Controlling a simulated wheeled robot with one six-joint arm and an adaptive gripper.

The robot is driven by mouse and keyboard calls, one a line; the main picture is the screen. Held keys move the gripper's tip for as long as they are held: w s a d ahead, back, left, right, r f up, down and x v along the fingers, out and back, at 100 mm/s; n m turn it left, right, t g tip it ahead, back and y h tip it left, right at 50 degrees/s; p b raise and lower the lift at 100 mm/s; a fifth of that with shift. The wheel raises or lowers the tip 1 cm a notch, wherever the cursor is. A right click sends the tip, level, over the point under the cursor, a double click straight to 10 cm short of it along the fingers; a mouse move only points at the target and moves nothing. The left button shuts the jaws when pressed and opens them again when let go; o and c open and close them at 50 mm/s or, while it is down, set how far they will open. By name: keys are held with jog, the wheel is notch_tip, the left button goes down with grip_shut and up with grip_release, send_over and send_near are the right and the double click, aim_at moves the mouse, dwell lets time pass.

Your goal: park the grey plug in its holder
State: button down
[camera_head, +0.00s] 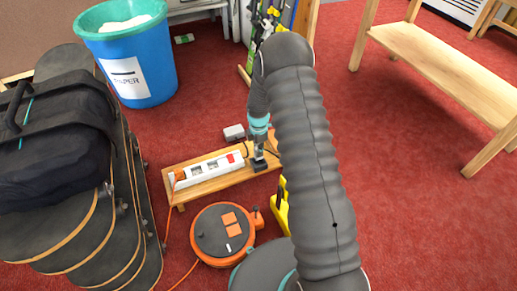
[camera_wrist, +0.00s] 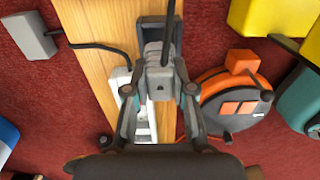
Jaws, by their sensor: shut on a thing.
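The grey plug (camera_wrist: 159,82) is between the fingers of my gripper (camera_wrist: 160,76) in the wrist view, with a dark cord rising from it. A dark bracket-like piece, seemingly the holder (camera_wrist: 147,22), shows just beyond the plug at the bench end. I cannot tell whether the plug touches it or sits in it. In the head view my gripper (camera_head: 259,150) is low over the right end of the small wooden bench (camera_head: 178,203); the plug is too small to make out there. The white power strip (camera_head: 208,170) lies on the bench; my gripper partly hides it in the wrist view.
A grey box (camera_head: 234,132) with a dark cable lies on the floor behind the bench. An orange cable reel (camera_head: 226,232) and a yellow object (camera_head: 281,207) stand close in front. Skateboards (camera_head: 75,240) and a blue bin (camera_head: 147,75) are left; a wooden table (camera_head: 450,75) is right.

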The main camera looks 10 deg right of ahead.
jog(key=shift+f+b, duration=1.9)
jog(key=shift+f, duration=0.35)
dwell(4.2)
jog(key=c, duration=0.9)
grip_release()
notch_tip(320, 180, up, 12)
jog(key=shift+r, duration=0.1)
